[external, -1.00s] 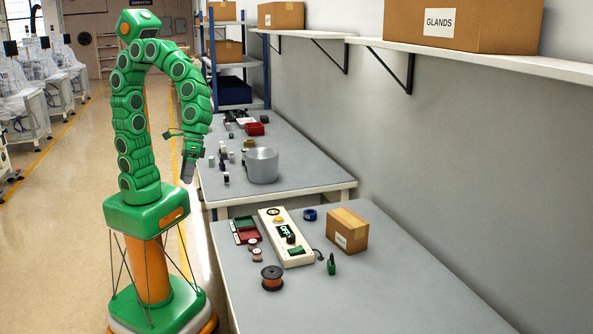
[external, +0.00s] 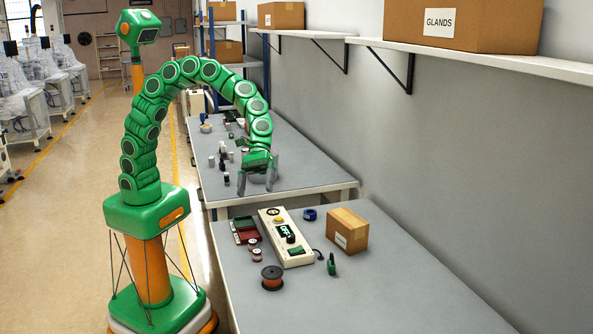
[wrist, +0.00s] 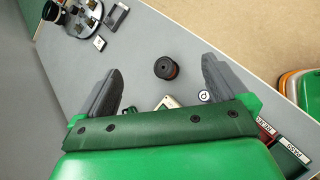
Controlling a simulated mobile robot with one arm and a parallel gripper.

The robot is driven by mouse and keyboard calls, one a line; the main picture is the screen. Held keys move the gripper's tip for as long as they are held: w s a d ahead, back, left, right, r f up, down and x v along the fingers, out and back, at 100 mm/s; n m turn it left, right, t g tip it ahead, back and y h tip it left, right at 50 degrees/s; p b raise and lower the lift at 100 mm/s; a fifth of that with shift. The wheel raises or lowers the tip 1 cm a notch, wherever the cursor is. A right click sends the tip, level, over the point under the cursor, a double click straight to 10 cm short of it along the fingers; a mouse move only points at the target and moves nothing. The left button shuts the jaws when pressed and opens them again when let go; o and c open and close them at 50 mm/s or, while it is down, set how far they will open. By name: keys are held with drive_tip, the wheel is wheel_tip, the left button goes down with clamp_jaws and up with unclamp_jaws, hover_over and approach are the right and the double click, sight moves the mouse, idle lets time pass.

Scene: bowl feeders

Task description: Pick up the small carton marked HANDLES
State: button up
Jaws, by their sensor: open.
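A small brown cardboard carton (external: 347,230) stands upright near the back of the near table in the external view. It has a white label on its front; the print is too small to read. The carton does not show in the wrist view. My gripper (external: 256,184) points down, left of and beyond the carton, apart from it. In the wrist view my gripper (wrist: 160,80) has its two dark fingers spread wide with nothing between them.
The near table also holds a white control box (external: 287,238), a copper-coloured spool (external: 272,277), a blue roll (external: 310,215), a green item (external: 332,264) and a tray (external: 245,231). A larger carton marked GLANDS (external: 452,24) sits on the shelf above. The near table's right front is clear.

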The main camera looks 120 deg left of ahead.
drive_tip(key=w+a+f+n+t, duration=0.2)
drive_tip(key=w+a+f+n, duration=0.15)
drive_tip(key=w+a, duration=0.4)
drive_tip(key=n+t+y, duration=0.2)
drive_tip(key=n+t, duration=0.2)
drive_tip(key=n, duration=0.4)
approach(346, 216)
drive_tip(key=d, duration=0.1)
drive_tip(key=shift+a+x, duration=0.2)
drive_tip(key=shift+x, duration=1.85)
drive_tip(key=shift+a+x, duration=0.2)
drive_tip(key=shift+x, duration=1.85)
drive_tip(key=shift+w+d+f, duration=0.2)
drive_tip(key=shift+w+f, duration=0.1)
drive_tip(key=shift+w, duration=0.2)
drive_tip(key=c, duration=1.4)
